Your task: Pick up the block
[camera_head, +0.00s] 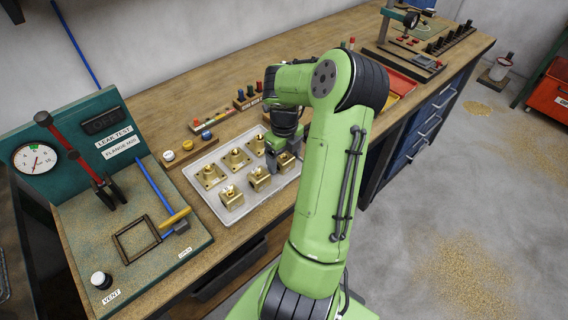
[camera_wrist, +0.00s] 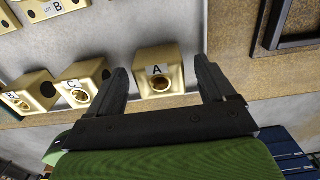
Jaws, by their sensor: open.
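Several brass blocks stand in a grey tray (camera_head: 211,200) on the wooden bench. In the wrist view, a brass block labelled A (camera_wrist: 147,56) with a round hole lies between the fingers of my gripper (camera_wrist: 160,68). The fingers are open, with a gap visible on both sides of this block. Other brass blocks, labelled C (camera_wrist: 88,74) and B (camera_wrist: 60,20), are left of it. In the head view, my gripper (camera_head: 282,151) is at the right end of the tray, by a brass block (camera_head: 286,161) that it partly hides.
A leak test station (camera_head: 88,180) with gauge, red lever and square frame stands left of the tray. Small coloured parts in holders (camera_head: 247,98) sit behind it. A red bin (camera_head: 400,84) is behind my arm. A press fixture (camera_head: 405,45) stands at the far right.

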